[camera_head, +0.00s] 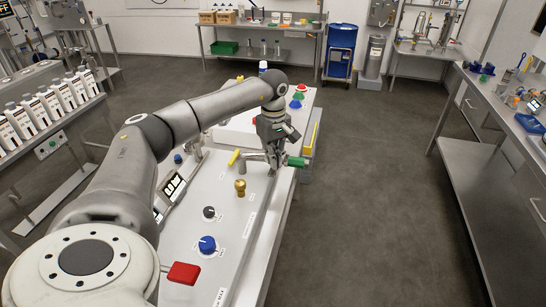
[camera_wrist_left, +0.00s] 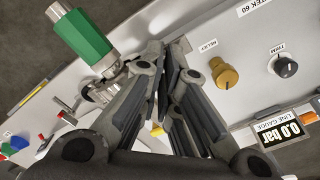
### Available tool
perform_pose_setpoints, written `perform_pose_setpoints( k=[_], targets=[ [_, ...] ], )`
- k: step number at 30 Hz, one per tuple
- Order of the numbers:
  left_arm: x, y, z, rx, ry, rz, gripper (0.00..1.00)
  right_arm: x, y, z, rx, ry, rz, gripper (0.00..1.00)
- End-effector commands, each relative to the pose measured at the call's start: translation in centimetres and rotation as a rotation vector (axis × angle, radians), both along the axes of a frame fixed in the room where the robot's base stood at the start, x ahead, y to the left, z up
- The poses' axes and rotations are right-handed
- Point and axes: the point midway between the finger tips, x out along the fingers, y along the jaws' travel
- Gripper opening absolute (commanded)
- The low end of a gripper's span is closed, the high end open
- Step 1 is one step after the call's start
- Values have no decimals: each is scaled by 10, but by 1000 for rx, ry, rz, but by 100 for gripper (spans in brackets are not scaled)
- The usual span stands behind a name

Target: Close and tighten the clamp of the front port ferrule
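The front port carries a green cylinder (camera_head: 296,162) that sticks out past the right edge of the white panel; it also shows at upper left in the wrist view (camera_wrist_left: 88,38). Metal fittings (camera_wrist_left: 104,88) lie behind the green cylinder, partly hidden by my left fingers, so I cannot tell whether the clamp is open or shut. My left gripper (camera_head: 272,168) points down beside the port; in the wrist view its fingertips (camera_wrist_left: 166,50) are close together, right beside the fittings. Whether they touch or hold anything is unclear. My right gripper is in neither view.
The white panel (camera_head: 205,237) bears a brass relief knob (camera_head: 240,190), a black knob (camera_head: 209,212), a blue knob (camera_head: 207,245) and a red handle (camera_head: 184,273). A yellow lever (camera_head: 234,157) is near my gripper. Open floor (camera_head: 380,210) lies right, before a steel bench (camera_head: 480,180).

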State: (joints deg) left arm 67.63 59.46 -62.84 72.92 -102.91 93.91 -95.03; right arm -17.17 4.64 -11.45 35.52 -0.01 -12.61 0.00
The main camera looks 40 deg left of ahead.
Motion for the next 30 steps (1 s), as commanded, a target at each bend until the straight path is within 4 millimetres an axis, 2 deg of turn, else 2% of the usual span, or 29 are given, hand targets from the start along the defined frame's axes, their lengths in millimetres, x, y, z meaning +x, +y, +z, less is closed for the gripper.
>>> perform_pose_setpoints(
  k=[8, 16, 26, 30],
  targets=[
    [1, 0, 1, 0, -2, -9, 0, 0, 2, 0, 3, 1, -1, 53],
    [1, 0, 1, 1, -3, -180, 0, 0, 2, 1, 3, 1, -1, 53],
    [1, 0, 1, 1, -3, -202, 0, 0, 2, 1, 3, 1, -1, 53],
    [1, 0, 1, 1, -4, -292, 0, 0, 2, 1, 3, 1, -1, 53]
  ],
)
